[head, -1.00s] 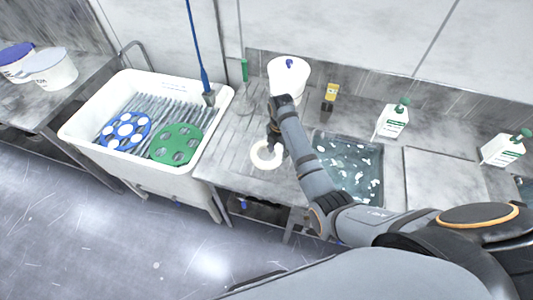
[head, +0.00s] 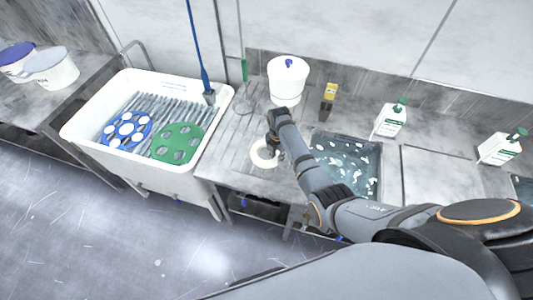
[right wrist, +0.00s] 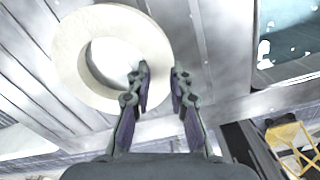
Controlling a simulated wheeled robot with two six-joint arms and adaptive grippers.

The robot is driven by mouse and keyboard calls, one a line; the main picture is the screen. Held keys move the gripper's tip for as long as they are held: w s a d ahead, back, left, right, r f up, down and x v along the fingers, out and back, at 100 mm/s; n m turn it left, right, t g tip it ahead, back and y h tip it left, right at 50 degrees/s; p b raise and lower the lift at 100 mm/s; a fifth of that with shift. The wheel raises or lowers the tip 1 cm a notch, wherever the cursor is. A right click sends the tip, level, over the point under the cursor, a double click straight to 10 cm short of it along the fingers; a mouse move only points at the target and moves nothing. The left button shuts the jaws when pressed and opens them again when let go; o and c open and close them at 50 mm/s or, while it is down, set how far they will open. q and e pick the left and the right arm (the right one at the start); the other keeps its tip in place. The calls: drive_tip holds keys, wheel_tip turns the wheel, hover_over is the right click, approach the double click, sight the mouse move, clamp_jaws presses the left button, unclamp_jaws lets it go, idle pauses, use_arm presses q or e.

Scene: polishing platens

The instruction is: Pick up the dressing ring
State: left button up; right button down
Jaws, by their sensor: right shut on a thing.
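The dressing ring, a thick off-white ring (head: 256,158), is at the front of the grooved steel drainboard in the head view. In the right wrist view the ring (right wrist: 67,55) fills the upper left, its round hole open to the board. My right gripper (right wrist: 160,70) is shut on the ring's wall, one finger inside the hole and one outside. In the head view the right gripper (head: 269,150) covers the ring's upper right part. I cannot tell whether the ring is clear of the board. My left gripper is not in view.
Left is a white tub (head: 80,128) with a blue disc (head: 128,117) and a green disc (head: 190,135). A white bucket (head: 287,88) stands behind the ring. Right are a water basin (head: 365,170), a yellow-topped object (head: 328,105) and white bottles (head: 391,120).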

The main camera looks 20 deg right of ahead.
drive_tip(key=shift+r, duration=0.1)
idle(0.5)
drive_tip(key=shift+w+r, duration=0.1)
drive_tip(key=shift+r, duration=0.15)
wheel_tip(320, 180, up, 3)
drive_tip(key=shift+w+f, duration=0.1)
drive_tip(key=shift+f, duration=0.1)
drive_tip(key=s+r, duration=0.5)
drive_tip(key=s, duration=0.2)
drive_tip(key=s+d+r+p, duration=0.1)
drive_tip(key=s+r, duration=0.3)
drive_tip(key=s, duration=0.3)
drive_tip(key=shift+s+r, duration=0.15)
drive_tip(key=shift+r, duration=0.25)
